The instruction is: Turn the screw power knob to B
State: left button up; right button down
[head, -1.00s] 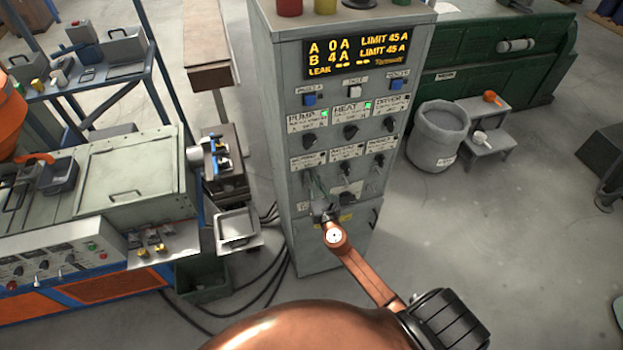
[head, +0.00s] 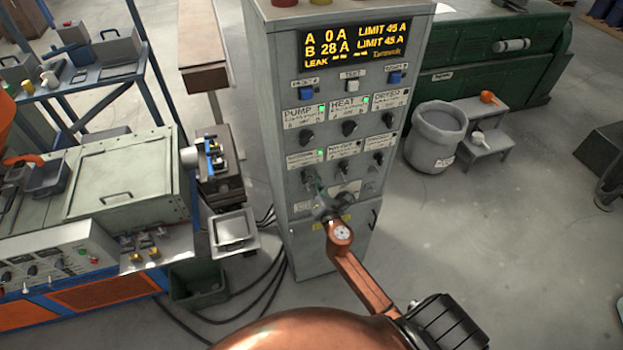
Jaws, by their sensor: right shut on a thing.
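The grey control cabinet (head: 267,120) stands in the middle of the head view. The screw power knob (head: 307,176) is the left knob in the lower row of dark knobs. My right gripper (head: 313,186) reaches up from below and is shut on this knob. Its fingers partly cover the knob, so the exact pointer position is hard to read. The display (head: 354,46) reads A 0 A and B 28 A, each with limit 45 A. My left gripper is not in view.
Other knobs sit close by, such as the one to the right (head: 347,170) and the pump knob (head: 307,138) above. A grey bucket (head: 436,135) and a step stool (head: 488,140) stand to the right. A bench (head: 130,180) stands left.

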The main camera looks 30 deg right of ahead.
jog(key=shift+f+m, duration=0.1)
jog(key=shift+m, duration=0.4)
jog(key=c, duration=2)
grip_release()
jog(key=shift+s, duration=0.1)
jog(key=v, duration=1.2)
jog(key=shift+d, duration=0.1)
